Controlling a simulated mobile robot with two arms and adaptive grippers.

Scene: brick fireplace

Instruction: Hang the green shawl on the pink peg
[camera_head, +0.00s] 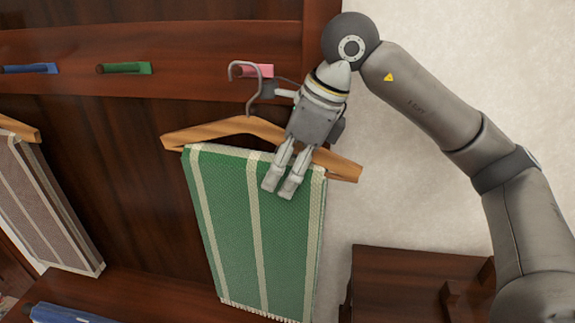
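The green shawl (230,210), with pale stripes, hangs over a wooden hanger (205,131) in the head view. The hanger's metal hook (257,95) curves around the pink peg (264,71) in the picture; I cannot tell whether it rests on the peg or is in front of it. The hanger's right end is lower in the picture. My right gripper (281,187) reaches down across the hanger's right half, its two fingers close together over the shawl's upper part. I cannot tell whether they clamp the hanger or cloth. My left gripper is out of view.
A green peg (125,68) and a blue peg (30,69) sit further left on the wooden rail (200,38). A brown striped shawl (50,215) hangs at the left. A blue item (65,313) lies at the bottom left. Dark wooden furniture (400,275) stands at the lower right.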

